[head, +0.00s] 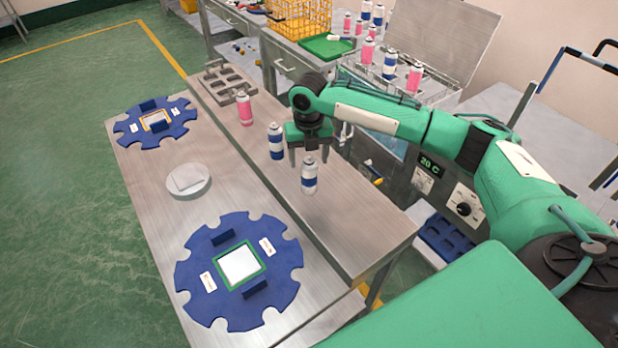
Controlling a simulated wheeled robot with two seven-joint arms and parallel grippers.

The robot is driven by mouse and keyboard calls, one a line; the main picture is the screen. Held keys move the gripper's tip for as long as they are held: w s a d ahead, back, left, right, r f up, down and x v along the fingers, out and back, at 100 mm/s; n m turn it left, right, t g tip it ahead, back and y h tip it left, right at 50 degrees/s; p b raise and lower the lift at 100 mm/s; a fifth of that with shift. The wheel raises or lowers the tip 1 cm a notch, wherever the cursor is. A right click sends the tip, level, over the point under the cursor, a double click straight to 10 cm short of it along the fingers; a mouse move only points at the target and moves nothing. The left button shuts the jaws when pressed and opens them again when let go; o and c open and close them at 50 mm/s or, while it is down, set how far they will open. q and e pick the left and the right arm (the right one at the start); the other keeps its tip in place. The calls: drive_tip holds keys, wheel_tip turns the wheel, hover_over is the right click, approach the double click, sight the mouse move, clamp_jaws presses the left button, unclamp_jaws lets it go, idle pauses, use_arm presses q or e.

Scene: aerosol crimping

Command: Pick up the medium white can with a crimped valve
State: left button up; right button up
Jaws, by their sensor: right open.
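My right gripper (309,160) is open and points down over the metal bench. A white can with a blue band (309,176) stands upright just below and in front of its fingers, with its top overlapping the gap between them. I cannot tell whether the fingers reach around it. A pink can (245,109) stands farther back on the bench. The valve crimps are too small to tell. My left gripper is out of view.
Blue notched discs lie on the lower table at the front (196,279) and back (128,128), with a round white piece (188,183) between them. A metal rack (227,85) sits at the bench's far end. A lidded metal box (402,85) holds several cans. The bench's near end is clear.

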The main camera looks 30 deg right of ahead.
drive_tip(key=shift+s+f+p, duration=0.15)
drive_tip(key=shift+f+p, duration=0.15)
drive_tip(key=shift+f, duration=1.45)
drive_tip(key=c, duration=1.3)
drive_tip(key=shift+r, duration=0.1)
wheel_tip(320, 180, up, 20)
drive_tip(key=b, duration=0.3)
drive_tip(key=shift+a, duration=0.1)
